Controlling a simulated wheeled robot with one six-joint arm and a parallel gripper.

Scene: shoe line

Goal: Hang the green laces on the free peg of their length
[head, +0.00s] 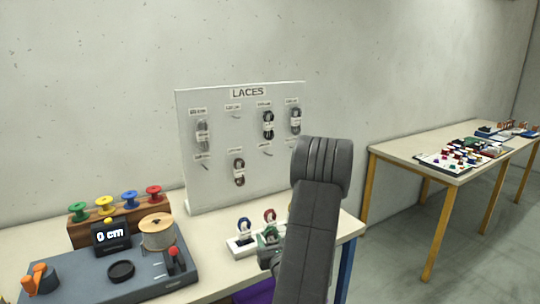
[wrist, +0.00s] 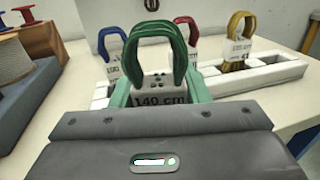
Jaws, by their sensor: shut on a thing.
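My gripper (wrist: 155,95) is shut on the green laces (wrist: 152,45), a looped bundle with a band marked 140 cm. In the head view the green laces (head: 268,235) are small and partly hidden by my arm, just at the white lace stand. I cannot tell whether their lower end is clear of the stand. The white board (head: 220,185) headed LACES stands at the back of the table. Its labels are too small to read. Bare pegs show at top second (head: 236,115), lower left (head: 204,166) and lower third (head: 266,152). My arm may hide more.
The white stand (wrist: 285,70) also holds blue (wrist: 112,45), red (wrist: 186,35) and yellow laces (wrist: 240,35). Dark and grey bundles (head: 239,172) hang on other pegs. A measuring machine (head: 110,238) reading 0 cm and a spool rack (head: 85,235) stand left.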

